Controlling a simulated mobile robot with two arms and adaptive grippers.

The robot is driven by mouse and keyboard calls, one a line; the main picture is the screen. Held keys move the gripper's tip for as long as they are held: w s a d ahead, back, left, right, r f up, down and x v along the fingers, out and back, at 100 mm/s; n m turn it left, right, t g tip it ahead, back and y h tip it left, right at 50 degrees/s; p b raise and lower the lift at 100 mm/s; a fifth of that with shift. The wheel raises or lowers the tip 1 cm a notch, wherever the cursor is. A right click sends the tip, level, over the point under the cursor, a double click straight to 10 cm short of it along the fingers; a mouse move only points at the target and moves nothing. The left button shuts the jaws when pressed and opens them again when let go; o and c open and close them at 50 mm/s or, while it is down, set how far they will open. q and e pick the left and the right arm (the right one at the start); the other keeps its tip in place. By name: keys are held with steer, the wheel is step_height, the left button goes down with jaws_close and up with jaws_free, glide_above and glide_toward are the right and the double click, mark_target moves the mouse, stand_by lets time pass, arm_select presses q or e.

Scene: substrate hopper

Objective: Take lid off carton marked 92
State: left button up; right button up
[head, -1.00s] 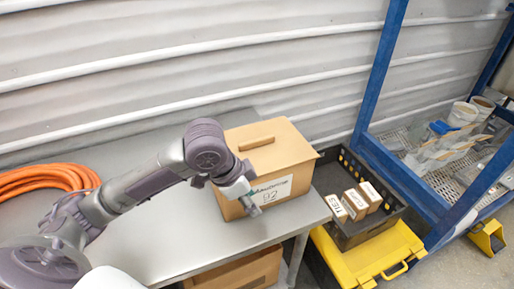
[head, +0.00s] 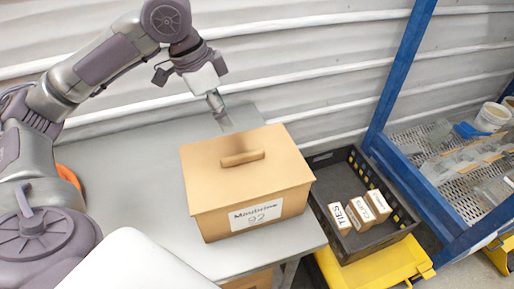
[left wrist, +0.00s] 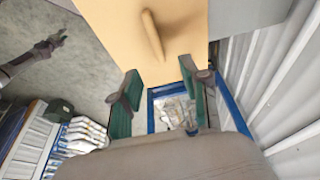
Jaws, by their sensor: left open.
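The tan carton marked 92 (head: 203,221) stands on the grey table, its white label (head: 255,214) facing front. Its flat lid (head: 209,168) is on and has a rounded bar handle (head: 242,158). The lid (left wrist: 112,22) and handle (left wrist: 153,36) also show in the left wrist view. My left gripper (head: 223,119) is open and empty, above the carton's back edge and apart from the handle. Its two green-padded fingers (left wrist: 158,86) show in the left wrist view. A dark arm end at that view's upper left, apparently my right gripper (left wrist: 56,40), is too small to read.
A black crate (head: 346,243) with several small labelled boxes (head: 360,211) stands right of the table, by a yellow case (head: 372,266). A blue-framed rack (head: 405,65) is farther right. The ribbed wall (head: 300,60) is close behind. The table (head: 130,180) is clear left of the carton.

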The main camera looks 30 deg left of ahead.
mark_target(242, 155)
arm_select(q)
steer(key=f, duration=0.3)
steer(key=d+f, duration=0.1)
steer(key=f, duration=0.2)
steer(key=shift+s+d+f, duration=0.1)
steer(key=shift+s+d, duration=0.1)
steer(key=x, duration=0.1)
steer(key=p+x, duration=0.1)
steer(key=x, duration=0.1)
steer(key=shift+w+d, duration=0.1)
steer(key=shift+w, duration=0.3)
steer(key=shift+p+x, duration=0.45)
steer(key=shift+x, duration=0.75)
steer(key=shift+w+d+f, duration=0.1)
steer(key=shift+f, duration=0.4)
steer(key=c, duration=0.8)
jaws_close()
arm_select(e)
steer(key=s+r, duration=0.2)
steer(key=s, duration=0.1)
steer(key=shift+s+a, duration=0.15)
